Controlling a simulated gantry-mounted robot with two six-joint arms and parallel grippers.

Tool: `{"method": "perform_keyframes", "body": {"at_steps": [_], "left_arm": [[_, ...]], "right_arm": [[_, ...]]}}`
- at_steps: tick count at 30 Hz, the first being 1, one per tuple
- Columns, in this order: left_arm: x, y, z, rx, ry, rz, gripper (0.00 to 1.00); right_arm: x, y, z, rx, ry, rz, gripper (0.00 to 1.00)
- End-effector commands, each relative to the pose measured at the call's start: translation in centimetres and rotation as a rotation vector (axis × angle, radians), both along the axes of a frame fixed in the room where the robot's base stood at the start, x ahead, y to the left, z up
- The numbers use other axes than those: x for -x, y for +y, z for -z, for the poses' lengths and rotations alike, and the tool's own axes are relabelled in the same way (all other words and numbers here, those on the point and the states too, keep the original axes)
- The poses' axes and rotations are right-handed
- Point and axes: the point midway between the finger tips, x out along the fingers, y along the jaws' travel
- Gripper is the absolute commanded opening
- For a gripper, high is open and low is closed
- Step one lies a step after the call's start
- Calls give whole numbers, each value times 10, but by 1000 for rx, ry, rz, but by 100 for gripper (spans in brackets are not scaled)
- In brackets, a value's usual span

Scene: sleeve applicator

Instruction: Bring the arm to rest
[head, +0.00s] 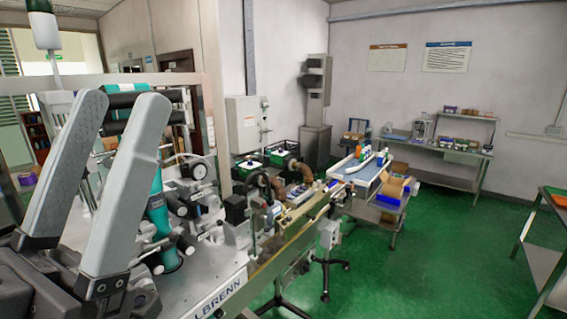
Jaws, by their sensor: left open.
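My left gripper (122,100) is large and close at the left of the head view. Its two long grey fingers point up and lean a little to the right. They stand apart with nothing held between them. The sleeve applicator (215,268) stands behind and to the right of the fingers, with rollers, a teal upright part (160,220) and a pale bed. The fingers hide part of the machine. I cannot tell how far they are from it. My right gripper is not in view.
A conveyor (300,222) runs from the machine to a blue-topped table (365,177) with bottles and a cardboard box (393,188). A bench (440,155) lines the back wall. A table edge (555,205) shows at right. The green floor (440,260) between is clear.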

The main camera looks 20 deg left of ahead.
Motion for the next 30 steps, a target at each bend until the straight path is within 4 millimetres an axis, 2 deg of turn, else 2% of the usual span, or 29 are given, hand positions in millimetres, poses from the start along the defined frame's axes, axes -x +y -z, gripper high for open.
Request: {"method": "perform_keyframes", "body": {"at_steps": [1,2,3,9,12,15,20,23,26,29,30], "left_arm": [[-20,3,15,18,111,6,62],[-32,2,25,35,182,28,62],[-31,2,-8,45,176,43,62],[-31,1,-82,40,173,41,62],[-31,1,-108,40,174,41,62],[-31,1,-122,40,174,41,62],[-32,1,-121,39,174,41,62],[-31,1,-111,39,174,41,62],[-31,1,-87,39,174,41,62],[-32,1,-47,39,174,41,62],[-32,1,-28,39,174,41,62]], "right_arm": [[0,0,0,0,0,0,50],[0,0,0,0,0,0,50],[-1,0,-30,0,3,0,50],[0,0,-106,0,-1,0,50],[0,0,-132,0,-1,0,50],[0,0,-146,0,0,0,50],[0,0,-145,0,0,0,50],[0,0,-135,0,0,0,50],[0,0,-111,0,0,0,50],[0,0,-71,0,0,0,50],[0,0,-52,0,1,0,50]]}}
